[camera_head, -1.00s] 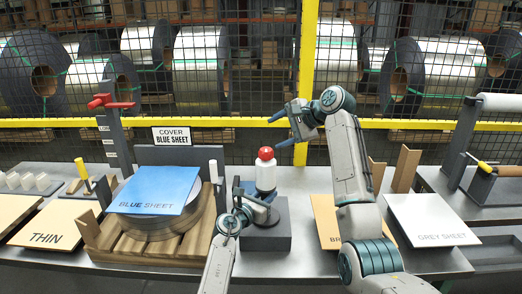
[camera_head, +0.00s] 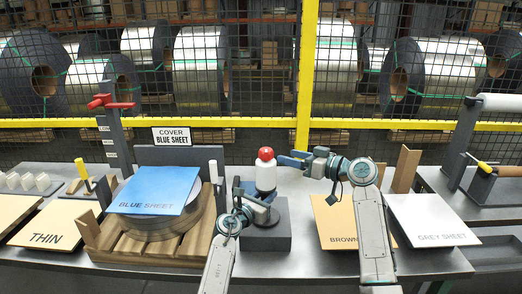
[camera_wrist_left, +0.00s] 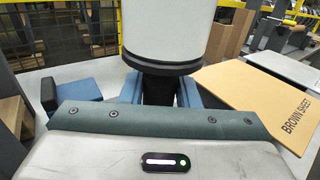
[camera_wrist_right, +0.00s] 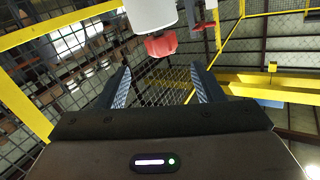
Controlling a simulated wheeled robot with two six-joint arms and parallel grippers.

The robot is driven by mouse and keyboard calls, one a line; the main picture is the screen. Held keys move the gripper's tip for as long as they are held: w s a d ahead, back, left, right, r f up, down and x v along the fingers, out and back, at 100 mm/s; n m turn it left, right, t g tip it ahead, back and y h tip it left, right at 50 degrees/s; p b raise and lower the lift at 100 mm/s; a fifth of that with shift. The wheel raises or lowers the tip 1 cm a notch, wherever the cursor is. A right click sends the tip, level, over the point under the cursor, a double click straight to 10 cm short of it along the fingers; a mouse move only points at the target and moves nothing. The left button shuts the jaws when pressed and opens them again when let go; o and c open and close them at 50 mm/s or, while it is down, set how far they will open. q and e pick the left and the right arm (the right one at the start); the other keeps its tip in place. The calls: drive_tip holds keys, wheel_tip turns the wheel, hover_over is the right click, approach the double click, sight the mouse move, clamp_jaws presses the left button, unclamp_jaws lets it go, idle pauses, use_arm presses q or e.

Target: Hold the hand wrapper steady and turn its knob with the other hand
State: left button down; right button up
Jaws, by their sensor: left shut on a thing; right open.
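The hand wrapper is a white cylinder (camera_head: 266,178) with a red knob (camera_head: 265,153) on top, upright over a dark grey block (camera_head: 264,236). My left gripper (camera_head: 259,203) is shut around its dark lower part, below the white body. In the left wrist view the white cylinder (camera_wrist_left: 167,32) rises above my fingers, which grip its dark neck. My right gripper (camera_head: 293,160) is open, just right of the red knob, fingers pointing left toward it. In the right wrist view the red knob (camera_wrist_right: 161,46) and white body are beyond the open fingers, not between them.
A blue sheet (camera_head: 158,190) lies on a coil on a wooden pallet at left. A brown sheet (camera_head: 330,222) and a grey sheet (camera_head: 432,219) lie at right. A red-handled stand (camera_head: 113,103) is at the left back. A mesh fence stands behind the table.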

sight(260, 149)
drive_tip(key=w+a, duration=0.2)
drive_tip(key=a, duration=0.1)
drive_tip(key=w+a+n, duration=0.1)
drive_tip(key=a, duration=0.2)
drive_tip(key=w+a+n, duration=0.1)
drive_tip(key=w+a, duration=0.1)
drive_tip(key=a, duration=0.1)
drive_tip(key=shift+w+a+f+t, duration=0.2)
drive_tip(key=shift+w+f+t, duration=0.05)
drive_tip(key=shift+w+t, duration=0.05)
drive_tip(key=shift+c, duration=0.2)
drive_tip(key=c, duration=0.9)
